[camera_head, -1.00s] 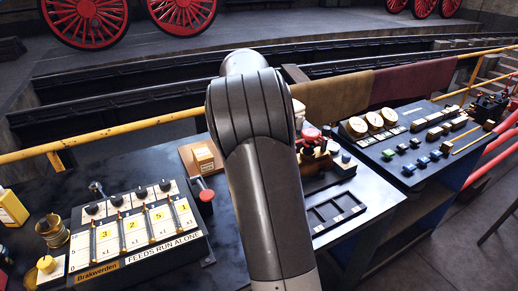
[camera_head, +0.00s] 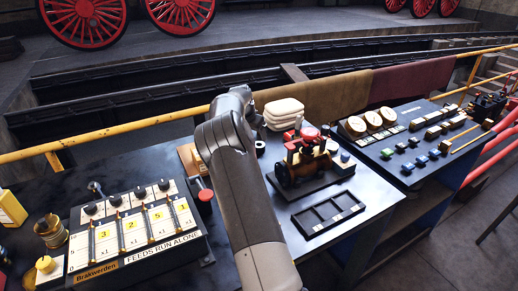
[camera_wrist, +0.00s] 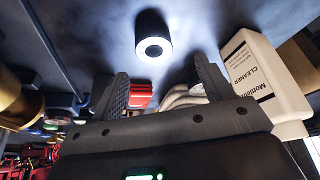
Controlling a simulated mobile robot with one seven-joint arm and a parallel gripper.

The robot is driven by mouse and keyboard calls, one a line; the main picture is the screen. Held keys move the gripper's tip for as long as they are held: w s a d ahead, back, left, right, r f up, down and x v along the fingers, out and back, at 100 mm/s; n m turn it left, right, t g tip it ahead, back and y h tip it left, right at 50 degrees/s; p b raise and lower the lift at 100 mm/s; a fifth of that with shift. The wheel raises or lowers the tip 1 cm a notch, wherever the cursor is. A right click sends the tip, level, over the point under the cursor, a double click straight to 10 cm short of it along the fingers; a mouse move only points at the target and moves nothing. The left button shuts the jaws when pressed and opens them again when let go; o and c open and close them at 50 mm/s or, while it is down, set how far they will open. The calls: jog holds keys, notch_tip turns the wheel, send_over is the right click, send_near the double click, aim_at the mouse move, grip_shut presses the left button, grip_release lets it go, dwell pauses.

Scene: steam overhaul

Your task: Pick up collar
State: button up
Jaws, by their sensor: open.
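A short black cylinder with a pale ring-shaped end, which looks like the collar (camera_wrist: 152,38), stands on the dark bench top in the wrist view. A small dark ring in the head view (camera_head: 260,147), just right of my arm, seems to be the same piece. My gripper (camera_wrist: 162,78) is open and empty. In the wrist view its two fingers point toward the collar, which lies beyond the fingertips, roughly between them and apart from them. In the head view my arm hides the gripper.
Folded pale cloths (camera_head: 284,112) and a small engine model (camera_head: 304,160) stand right of my arm. A lever panel (camera_head: 130,235) is at left. In the wrist view a cleaner bottle (camera_wrist: 262,80) stands close right of my gripper.

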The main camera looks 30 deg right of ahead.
jog(key=x, duration=0.4)
jog(key=s+x, duration=0.1)
jog(key=x, duration=0.1)
jog(key=shift+d, duration=0.15)
jog(key=shift+c, duration=0.2)
jog(key=shift+w, duration=0.1)
jog(key=c, duration=1.4)
